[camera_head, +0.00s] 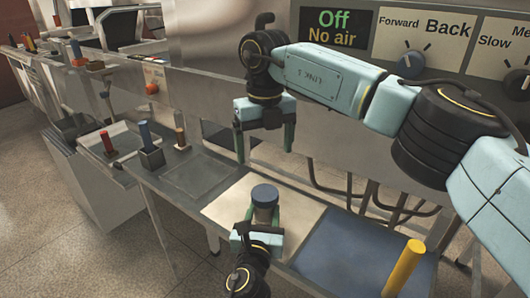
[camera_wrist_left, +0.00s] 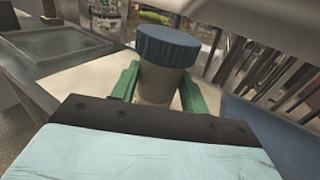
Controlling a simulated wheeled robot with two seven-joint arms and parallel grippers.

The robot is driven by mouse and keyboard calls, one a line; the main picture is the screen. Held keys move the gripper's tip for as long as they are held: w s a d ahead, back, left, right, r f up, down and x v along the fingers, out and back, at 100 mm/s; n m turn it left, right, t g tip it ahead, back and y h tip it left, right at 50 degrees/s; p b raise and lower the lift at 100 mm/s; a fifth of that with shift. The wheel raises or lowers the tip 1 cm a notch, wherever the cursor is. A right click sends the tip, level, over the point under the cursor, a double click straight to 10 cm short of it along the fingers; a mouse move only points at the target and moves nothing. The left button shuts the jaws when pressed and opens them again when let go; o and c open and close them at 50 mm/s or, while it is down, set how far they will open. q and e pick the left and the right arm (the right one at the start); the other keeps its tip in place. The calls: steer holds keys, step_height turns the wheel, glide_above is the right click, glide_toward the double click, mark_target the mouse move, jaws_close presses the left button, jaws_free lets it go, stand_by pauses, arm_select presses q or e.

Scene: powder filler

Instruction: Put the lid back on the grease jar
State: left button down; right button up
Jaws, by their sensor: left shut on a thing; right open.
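The grease jar (camera_head: 264,214) stands upright over the pale mat, with a pale body that also shows in the left wrist view (camera_wrist_left: 157,88). A blue ridged lid (camera_head: 265,194) sits on top of its mouth, and it shows large in the left wrist view (camera_wrist_left: 168,46). I cannot tell whether the lid is screwed tight. My left gripper (camera_head: 262,222) is shut on the jar body, with green fingers on both sides (camera_wrist_left: 158,86). My right gripper (camera_head: 265,143) hangs above and behind the jar, fingers pointing down, open and empty.
The bench holds a pale mat (camera_head: 225,207), a grey mat (camera_head: 195,176) and a blue mat (camera_head: 340,250). A yellow cylinder (camera_head: 403,268) stands at the blue mat's right. Blue-handled (camera_head: 145,134) and red-handled (camera_head: 106,142) items stand at left. A machine panel (camera_head: 430,38) rises behind.

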arm_select(q)
steer(key=c, duration=0.7)
jaws_free()
steer(key=shift+o, duration=0.2)
steer(key=shift+s, duration=0.1)
steer(key=s+a+p, duration=0.1)
steer(key=s+a, duration=0.1)
steer(key=s, duration=1.1)
steer(key=shift+s, duration=0.1)
